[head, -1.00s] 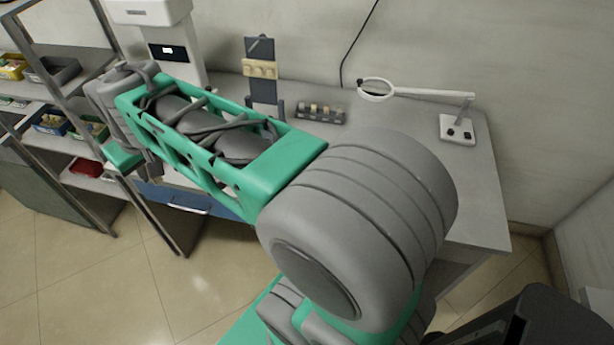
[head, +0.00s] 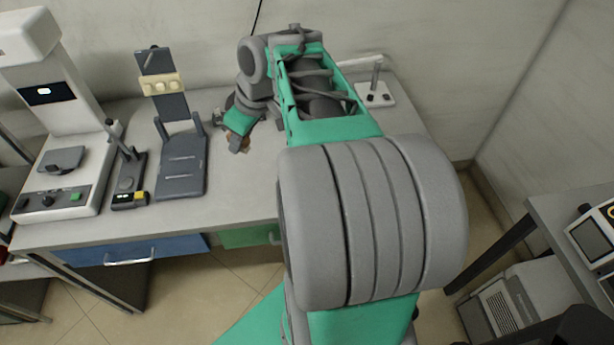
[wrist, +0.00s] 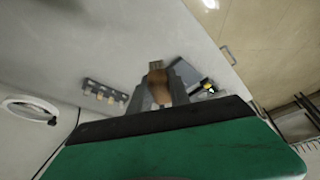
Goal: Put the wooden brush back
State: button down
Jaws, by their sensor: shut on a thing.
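My gripper (head: 240,140) is above the table, right of the dark stand in the head view. In the wrist view my gripper (wrist: 158,92) is shut on the wooden brush, with a grey finger on each side. The brush (wrist: 158,85) has a brown wooden body and a paler end pointing away from the palm. Only a small brown part of the brush (head: 236,149) shows below the fingers in the head view. Whether it touches the table is unclear.
The dark stand (head: 182,178) has an upright panel with a tan piece. Left are a black instrument (head: 130,180) and a white machine (head: 62,180). A small rack (wrist: 103,93) shows in the wrist view. A magnifier lamp base (head: 376,95) stands at the right back.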

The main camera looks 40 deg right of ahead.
jog(key=s+d+f+n+g+y+b, duration=0.1)
jog(key=s+d+f+n+b, duration=0.15)
jog(key=s+d, duration=0.55)
jog(key=s+d+f+n+g+y+b, duration=0.1)
jog(key=s+d+f+n+b, duration=0.2)
jog(key=s+d, duration=0.5)
jog(key=shift+n, duration=0.75)
jog(key=w+f, duration=0.3)
jog(key=w, duration=0.1)
jog(key=w+f, duration=0.3)
jog(key=w, duration=0.1)
jog(key=w+f, duration=0.3)
jog(key=shift+w+f, duration=0.3)
jog(key=shift+w, duration=0.1)
notch_tip(320, 180, down, 3)
jog(key=shift+w+r, duration=0.1)
jog(key=shift+r, duration=0.05)
jog(key=shift+f, duration=0.35)
jog(key=c, duration=1.2)
grip_release()
jog(key=shift+r, duration=0.15)
